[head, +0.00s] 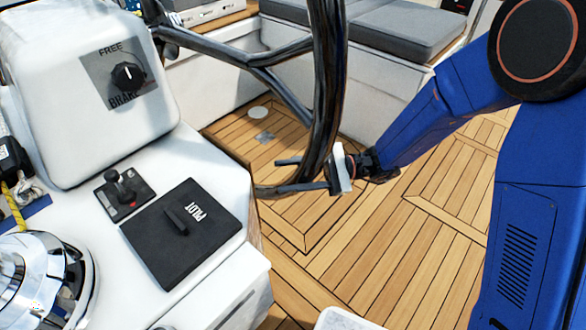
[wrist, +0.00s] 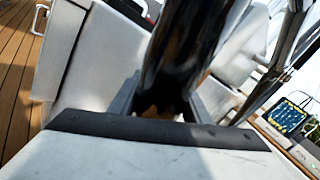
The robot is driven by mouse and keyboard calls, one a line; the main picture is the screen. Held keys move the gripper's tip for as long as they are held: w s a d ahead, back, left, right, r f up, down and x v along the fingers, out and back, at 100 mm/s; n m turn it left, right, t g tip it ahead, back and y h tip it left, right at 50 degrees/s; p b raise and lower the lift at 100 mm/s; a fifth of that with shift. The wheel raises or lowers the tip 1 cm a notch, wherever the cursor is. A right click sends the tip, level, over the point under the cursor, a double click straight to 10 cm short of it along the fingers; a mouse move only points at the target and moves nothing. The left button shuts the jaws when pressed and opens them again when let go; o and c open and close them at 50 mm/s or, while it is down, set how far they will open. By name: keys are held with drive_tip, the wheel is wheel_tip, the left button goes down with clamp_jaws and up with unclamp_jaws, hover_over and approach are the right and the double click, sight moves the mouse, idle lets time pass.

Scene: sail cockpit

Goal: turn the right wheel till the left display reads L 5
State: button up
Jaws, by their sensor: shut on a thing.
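The black wheel (head: 327,85) stands upright in the middle of the head view, with its rim curving down and its spokes running to the upper left. My gripper (head: 308,175) is at the lower part of the rim, with one finger on each side, shut on it. In the wrist view the rim (wrist: 185,50) rises dark and blurred between the fingers of my gripper (wrist: 168,103). A screen with a coloured picture (wrist: 285,115) is at the right edge of the wrist view. I cannot tell whether it is the left display, and no reading is legible.
A white console (head: 60,100) with a FREE/BRAKE knob (head: 127,75) stands at the left. Below it are a small lever (head: 122,186), a black PILOT cover (head: 180,245) and a shiny winch (head: 40,275). A grey-cushioned bench (head: 405,30) is behind. Teak floor (head: 400,250) lies clear.

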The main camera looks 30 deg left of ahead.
sight(290, 181)
drive_tip(key=shift+w+a+f+n, duration=0.15)
drive_tip(key=shift+a+f, duration=0.2)
drive_tip(key=shift+f, duration=0.5)
drive_tip(key=shift+s+a+f+n, duration=0.15)
drive_tip(key=shift+a+f, duration=0.15)
drive_tip(key=shift+f, duration=0.55)
drive_tip(key=shift+w, duration=0.1)
drive_tip(key=o, duration=1.4)
drive_tip(key=shift+o, duration=0.2)
drive_tip(key=v, duration=1.7)
drive_tip(key=shift+w+d+f, duration=0.2)
drive_tip(key=shift+f, duration=0.1)
